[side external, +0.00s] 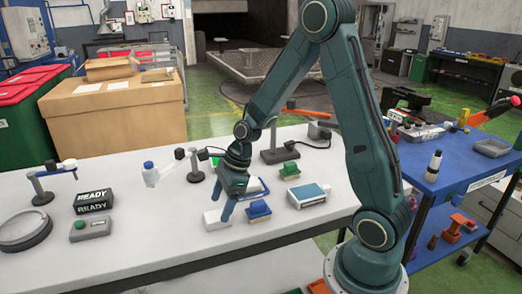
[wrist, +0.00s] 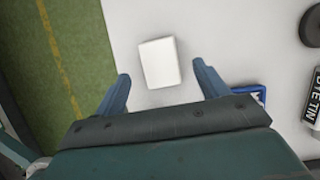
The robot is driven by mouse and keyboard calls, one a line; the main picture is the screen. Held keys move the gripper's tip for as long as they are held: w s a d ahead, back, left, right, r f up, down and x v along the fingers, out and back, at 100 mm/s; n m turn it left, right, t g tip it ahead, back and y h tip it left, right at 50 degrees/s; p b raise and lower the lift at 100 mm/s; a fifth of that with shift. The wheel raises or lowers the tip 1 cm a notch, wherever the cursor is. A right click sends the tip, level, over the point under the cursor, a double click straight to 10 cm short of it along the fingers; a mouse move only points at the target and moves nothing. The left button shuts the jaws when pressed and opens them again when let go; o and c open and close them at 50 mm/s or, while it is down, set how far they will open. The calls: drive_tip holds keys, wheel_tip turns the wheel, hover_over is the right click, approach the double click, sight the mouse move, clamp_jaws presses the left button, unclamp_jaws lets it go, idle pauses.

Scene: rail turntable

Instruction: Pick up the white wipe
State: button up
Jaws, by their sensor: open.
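The white wipe (wrist: 160,62) is a flat white rectangle on the white table, tilted slightly in the wrist view. It lies just beyond and between the fingertips of my gripper (wrist: 160,78), which are apart with nothing between them. In the side view the wipe (side external: 216,219) lies near the table's front edge, partly behind a finger. My gripper (side external: 218,205) points down over it, open. I cannot tell the exact height of the fingertips above the wipe.
A blue-topped brush or block (side external: 258,210) sits close to the right of the wipe. A grey button box (side external: 90,229) and a READY sign (side external: 94,201) stand left, with bare table between.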

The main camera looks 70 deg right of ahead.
sight(217, 215)
drive_tip(key=shift+x, duration=1.75)
drive_tip(key=c, duration=1)
